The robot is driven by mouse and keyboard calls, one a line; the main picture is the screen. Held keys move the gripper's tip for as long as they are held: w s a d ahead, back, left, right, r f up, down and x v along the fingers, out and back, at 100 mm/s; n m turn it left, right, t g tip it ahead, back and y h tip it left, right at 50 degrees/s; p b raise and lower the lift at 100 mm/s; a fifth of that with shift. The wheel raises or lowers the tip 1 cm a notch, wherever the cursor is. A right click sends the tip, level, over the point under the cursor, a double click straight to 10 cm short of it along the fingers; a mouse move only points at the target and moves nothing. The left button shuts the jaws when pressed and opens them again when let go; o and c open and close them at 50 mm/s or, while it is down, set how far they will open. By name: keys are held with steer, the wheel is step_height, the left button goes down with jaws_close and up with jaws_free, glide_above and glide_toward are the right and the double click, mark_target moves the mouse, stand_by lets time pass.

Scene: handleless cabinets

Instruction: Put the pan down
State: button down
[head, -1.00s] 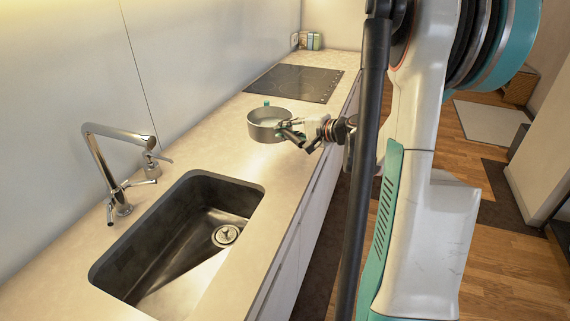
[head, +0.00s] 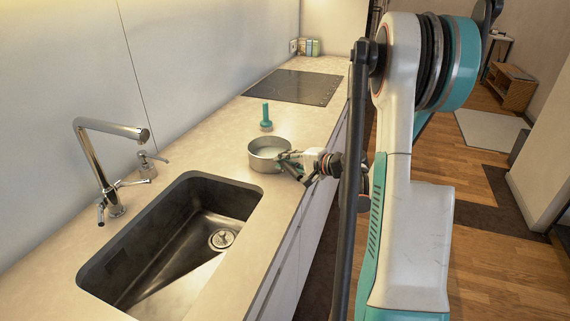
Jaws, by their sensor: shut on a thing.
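The pan (head: 262,162) is a small round grey metal pan, upright, in the middle of the head view at the worktop's front edge side. My gripper (head: 287,160) reaches it from the right and is shut on the pan at its right side. The fingers hide the part they hold. I cannot tell whether the pan's base touches the worktop (head: 225,152) or hangs just above it.
A teal upright object (head: 266,117) stands behind the pan. A black cooktop (head: 295,86) lies farther back. The sink (head: 172,240) with its chrome tap (head: 95,165) is nearer, at lower left. Bare worktop lies left of the pan.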

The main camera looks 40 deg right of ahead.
steer(key=c, duration=1.5)
jaws_free()
steer(key=shift+o, duration=0.2)
steer(key=shift+r, duration=0.15)
steer(key=p+v, duration=0.3)
steer(key=v, duration=0.9)
